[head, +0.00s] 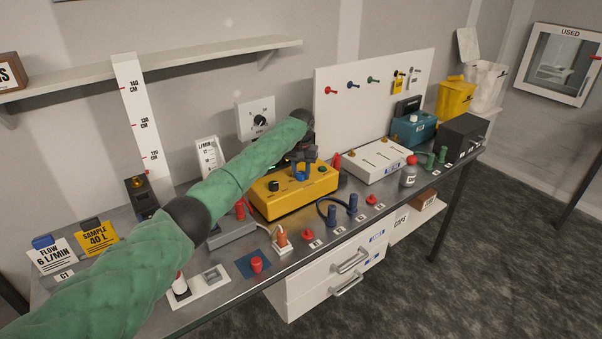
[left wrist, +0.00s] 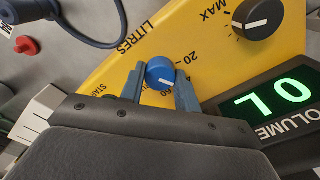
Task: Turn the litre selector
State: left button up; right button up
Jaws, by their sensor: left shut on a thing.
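The litre selector is a blue knob (left wrist: 160,72) with a white pointer line, on the yellow box (left wrist: 200,25) beside the word LITRES and a scale with 20, 40 and 60. In the left wrist view my left gripper (left wrist: 160,84) has its two fingers on either side of the knob, shut on it. The white line points towards the lower right in that view, near the 60. In the head view the yellow box (head: 285,205) stands mid-bench, and my left gripper (head: 303,166) is over its right part. My right gripper is not in view.
A black knob (left wrist: 257,18) marked MAX and a green-lit VOLUME display (left wrist: 272,98) sit close to the selector. A white box (head: 378,162) stands right of the yellow box. Blue connectors (head: 342,208) and red plugs (head: 308,234) are along the bench front.

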aim_at(301, 173)
pick_arm(q)
jog(key=shift+r+m, duration=0.1)
jog(key=shift+m, duration=0.3)
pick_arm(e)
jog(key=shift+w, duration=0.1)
pick_arm(q)
jog(key=o, duration=1)
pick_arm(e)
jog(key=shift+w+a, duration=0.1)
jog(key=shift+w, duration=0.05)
pick_arm(q)
jog(key=shift+r, duration=0.15)
jog(key=shift+r+b, duration=0.35)
jog(key=shift+b, duration=0.05)
notch_tip(301, 173, up, 4)
jog(key=shift+r+b, duration=0.25)
jog(key=shift+b, duration=0.7)
jog(key=shift+r+b, duration=0.3)
jog(key=shift+r, duration=0.8)
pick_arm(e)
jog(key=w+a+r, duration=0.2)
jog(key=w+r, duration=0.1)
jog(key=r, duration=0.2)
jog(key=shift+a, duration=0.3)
